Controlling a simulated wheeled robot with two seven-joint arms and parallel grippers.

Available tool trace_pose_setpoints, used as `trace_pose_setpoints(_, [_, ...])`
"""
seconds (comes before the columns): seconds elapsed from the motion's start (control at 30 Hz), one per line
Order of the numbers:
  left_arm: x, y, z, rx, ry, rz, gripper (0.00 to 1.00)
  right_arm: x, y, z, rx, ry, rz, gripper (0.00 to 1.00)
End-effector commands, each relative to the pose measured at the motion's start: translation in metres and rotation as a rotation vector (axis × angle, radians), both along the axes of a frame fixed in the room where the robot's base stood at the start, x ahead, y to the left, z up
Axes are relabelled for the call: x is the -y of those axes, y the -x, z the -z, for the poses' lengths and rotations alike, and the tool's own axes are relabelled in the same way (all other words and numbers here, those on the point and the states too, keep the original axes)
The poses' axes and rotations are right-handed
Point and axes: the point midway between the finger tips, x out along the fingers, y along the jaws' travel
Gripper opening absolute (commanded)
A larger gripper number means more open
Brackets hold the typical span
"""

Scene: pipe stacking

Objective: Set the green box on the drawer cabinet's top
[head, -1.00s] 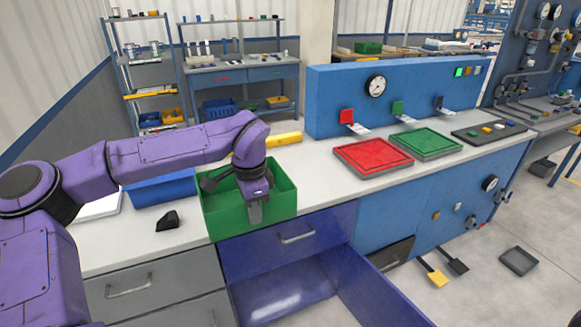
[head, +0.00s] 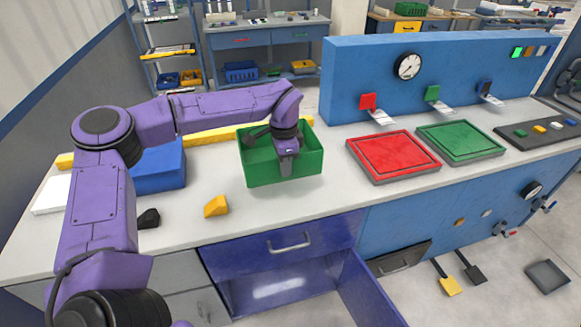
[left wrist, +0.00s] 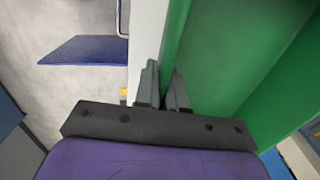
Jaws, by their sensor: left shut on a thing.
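The green box (head: 262,172) is an open-topped bin, upright over the pale worktop (head: 330,205) of the drawer cabinet, left of the red tray. Whether its base touches the top is hard to tell. My left gripper (head: 285,168) is shut on the box's front wall, one finger outside and one inside. In the left wrist view the fingers (left wrist: 163,88) pinch the edge of the green wall (left wrist: 225,60). The cabinet's front has a dark blue drawer (head: 285,248) with a grey handle. My right gripper is out of view.
The red tray (head: 393,157) and green tray (head: 460,142) lie to the right. An orange-yellow wedge (head: 216,206), black piece (head: 148,218) and blue bin (head: 160,167) lie to the left. A yellow bar (head: 215,133) lies behind. An open blue door (head: 368,290) juts out below.

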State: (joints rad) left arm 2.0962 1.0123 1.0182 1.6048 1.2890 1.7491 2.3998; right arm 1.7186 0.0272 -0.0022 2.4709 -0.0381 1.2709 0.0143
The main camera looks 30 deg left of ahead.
Motion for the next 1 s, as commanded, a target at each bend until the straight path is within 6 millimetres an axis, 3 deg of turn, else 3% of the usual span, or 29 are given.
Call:
trace_pose_setpoints(0.03, [-0.006, -0.015, 0.004, -0.009, -0.004, -0.002, 0.00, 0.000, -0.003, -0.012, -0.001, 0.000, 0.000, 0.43])
trace_pose_setpoints(0.2, [-0.018, -0.048, 0.048, -0.017, -0.003, 0.002, 0.00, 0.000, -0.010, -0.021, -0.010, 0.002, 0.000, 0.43])
trace_pose_setpoints(0.4, [-0.027, -0.066, 0.073, -0.019, -0.003, 0.001, 0.00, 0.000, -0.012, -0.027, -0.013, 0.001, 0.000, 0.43])
trace_pose_setpoints(0.57, [-0.027, -0.065, 0.099, -0.019, -0.001, 0.000, 0.00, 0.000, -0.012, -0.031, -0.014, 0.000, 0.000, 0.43])
trace_pose_setpoints(0.87, [-0.027, -0.065, 0.103, -0.016, -0.002, 0.000, 0.00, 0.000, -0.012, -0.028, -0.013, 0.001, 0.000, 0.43])
trace_pose_setpoints(0.9, [-0.028, -0.065, 0.103, -0.016, -0.002, 0.000, 0.16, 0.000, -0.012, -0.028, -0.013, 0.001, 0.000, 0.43])
trace_pose_setpoints(0.97, [-0.027, -0.065, 0.103, -0.017, -0.001, 0.000, 0.35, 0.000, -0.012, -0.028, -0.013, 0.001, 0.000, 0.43])
trace_pose_setpoints(1.0, [-0.028, -0.065, 0.103, -0.017, -0.001, 0.000, 0.35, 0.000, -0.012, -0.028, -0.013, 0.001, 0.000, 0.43])
